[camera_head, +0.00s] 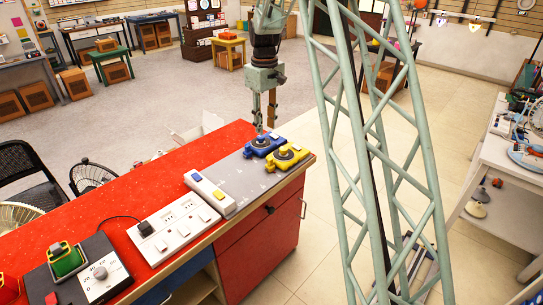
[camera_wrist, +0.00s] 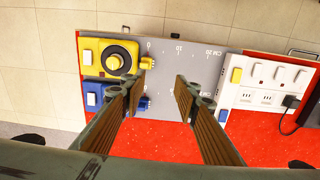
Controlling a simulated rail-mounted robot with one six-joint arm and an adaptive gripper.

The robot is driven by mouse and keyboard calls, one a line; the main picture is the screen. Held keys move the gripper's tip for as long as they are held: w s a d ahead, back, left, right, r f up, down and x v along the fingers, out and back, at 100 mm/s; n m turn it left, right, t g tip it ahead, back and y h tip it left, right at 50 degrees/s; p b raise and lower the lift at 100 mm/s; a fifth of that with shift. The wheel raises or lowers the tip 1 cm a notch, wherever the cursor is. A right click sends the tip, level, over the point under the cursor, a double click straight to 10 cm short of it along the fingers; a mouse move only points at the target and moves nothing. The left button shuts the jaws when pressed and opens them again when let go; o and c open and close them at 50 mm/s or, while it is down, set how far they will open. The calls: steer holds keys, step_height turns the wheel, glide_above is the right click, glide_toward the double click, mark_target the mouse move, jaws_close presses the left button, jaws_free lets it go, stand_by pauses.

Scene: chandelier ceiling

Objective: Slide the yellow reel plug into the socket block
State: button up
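The yellow reel (camera_head: 287,156) with a dark round hub sits on the grey mat at the right end of the red bench. It also shows at the upper left in the wrist view (camera_wrist: 118,58), with its small yellow plug (camera_wrist: 146,63) on its right side. A blue reel (camera_head: 264,144) lies beside it, partly hidden by a finger in the wrist view. The narrow pale socket block (camera_head: 208,192) stands at the mat's other edge. My gripper (camera_head: 264,128) is open and empty above the reels; in the wrist view its fingertips (camera_wrist: 163,84) are apart over the mat, the left one near the plug.
A white socket strip (camera_head: 172,227) with a black plug and cord lies beside the narrow block. The mat (camera_head: 243,177) between reels and block is clear.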

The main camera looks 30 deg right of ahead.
steer(key=p, duration=0.1)
glide_above(270, 159)
step_height(270, 159, down, 6)
steer(key=shift+s+r, duration=0.1)
stand_by(0.3)
steer(key=shift+f+b, duration=0.55)
steer(key=shift+f, duration=6.35)
jaws_close()
